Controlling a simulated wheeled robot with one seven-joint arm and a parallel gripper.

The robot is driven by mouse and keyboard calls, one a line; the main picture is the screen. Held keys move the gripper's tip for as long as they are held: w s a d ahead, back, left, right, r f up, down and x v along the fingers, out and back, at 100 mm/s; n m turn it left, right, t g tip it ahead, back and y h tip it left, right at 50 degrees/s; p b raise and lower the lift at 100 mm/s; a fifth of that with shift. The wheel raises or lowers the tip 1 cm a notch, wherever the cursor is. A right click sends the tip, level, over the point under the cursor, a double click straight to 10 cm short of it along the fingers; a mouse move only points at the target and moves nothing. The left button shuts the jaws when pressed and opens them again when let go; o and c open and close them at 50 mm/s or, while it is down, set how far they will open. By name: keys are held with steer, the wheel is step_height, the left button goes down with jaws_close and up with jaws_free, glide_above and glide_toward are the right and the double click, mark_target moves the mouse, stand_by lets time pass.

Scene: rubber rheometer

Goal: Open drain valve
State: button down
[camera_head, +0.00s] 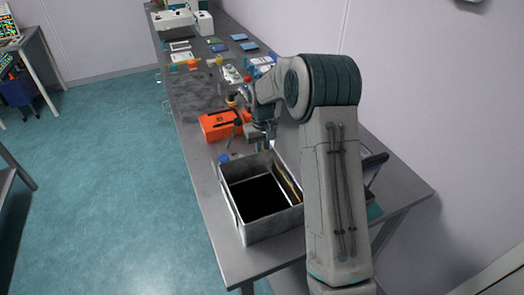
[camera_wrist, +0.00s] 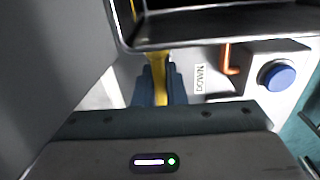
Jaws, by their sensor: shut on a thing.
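A yellow handle (camera_wrist: 158,64), which looks like the drain valve lever, shows in the wrist view just below the rim of a grey metal bath (camera_wrist: 215,40). My gripper (camera_wrist: 160,88) has its blue fingers shut on either side of this handle. In the head view the open-topped bath (camera_head: 271,228) stands on the bench with a dark inside. My gripper (camera_head: 264,146) is at its far side there, and the handle is hidden. I cannot tell how far the handle is turned.
A blue knob (camera_wrist: 277,75) and an orange bent tube (camera_wrist: 229,60) sit right of the handle in the wrist view. An orange case (camera_head: 220,126) lies behind the bath on the bench (camera_head: 205,181). The wall is close on the right.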

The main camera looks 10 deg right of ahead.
steer(key=shift+n, duration=0.3)
steer(key=c, duration=1.5)
jaws_free()
step_height(320, 180, up, 14)
steer(key=shift+f+b, duration=0.1)
steer(key=shift+b, duration=0.45)
